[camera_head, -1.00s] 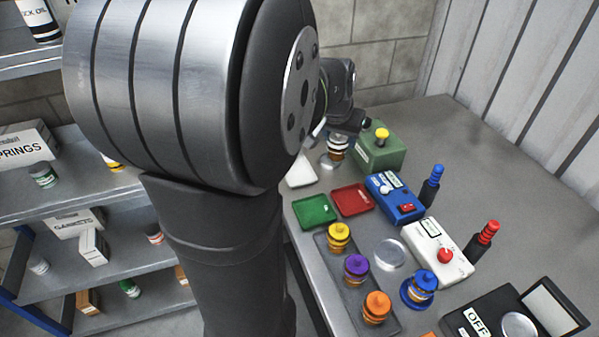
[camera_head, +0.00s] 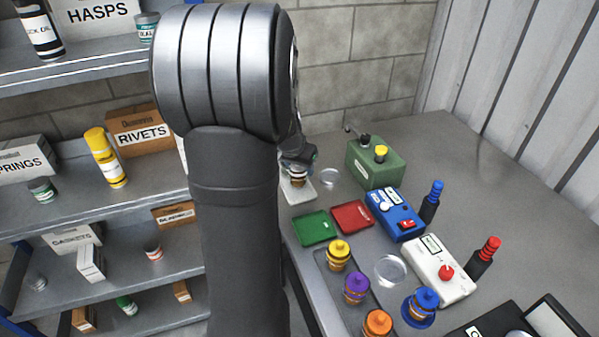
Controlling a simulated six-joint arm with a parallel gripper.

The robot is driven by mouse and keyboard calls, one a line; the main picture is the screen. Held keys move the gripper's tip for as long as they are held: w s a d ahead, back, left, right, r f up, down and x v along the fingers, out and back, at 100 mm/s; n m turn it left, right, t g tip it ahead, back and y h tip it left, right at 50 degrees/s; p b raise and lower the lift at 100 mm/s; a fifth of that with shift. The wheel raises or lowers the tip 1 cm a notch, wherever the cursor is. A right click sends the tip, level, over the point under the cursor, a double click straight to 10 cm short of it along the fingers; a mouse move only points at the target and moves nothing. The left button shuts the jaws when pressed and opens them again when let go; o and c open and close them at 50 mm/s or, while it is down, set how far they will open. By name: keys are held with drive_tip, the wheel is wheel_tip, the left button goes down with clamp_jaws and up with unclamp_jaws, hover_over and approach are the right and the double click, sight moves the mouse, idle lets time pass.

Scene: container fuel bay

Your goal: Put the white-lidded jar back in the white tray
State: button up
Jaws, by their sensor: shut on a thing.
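The white-lidded jar (camera_head: 298,180), with an amber body, is at the far left of the bench, partly hidden under my gripper. My gripper (camera_head: 298,168) is shut on the jar near its top; the fingers are small and dark in this view. The white tray (camera_head: 307,193) lies directly below and around the jar in the picture. The jar looks upright. I cannot tell whether its base touches the tray or hangs just above it. My arm hides the tray's left side.
Green (camera_head: 315,228) and red (camera_head: 352,217) trays lie nearer. A dark tray (camera_head: 334,284) holds yellow-, purple- and orange-lidded jars. The bench's back right is clear.

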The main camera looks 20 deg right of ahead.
drive_tip(key=shift+f, duration=1.1)
drive_tip(key=shift+f, duration=0.15)
drive_tip(key=o, duration=1.1)
drive_tip(key=shift+c, duration=0.2)
drive_tip(key=v, duration=1.2)
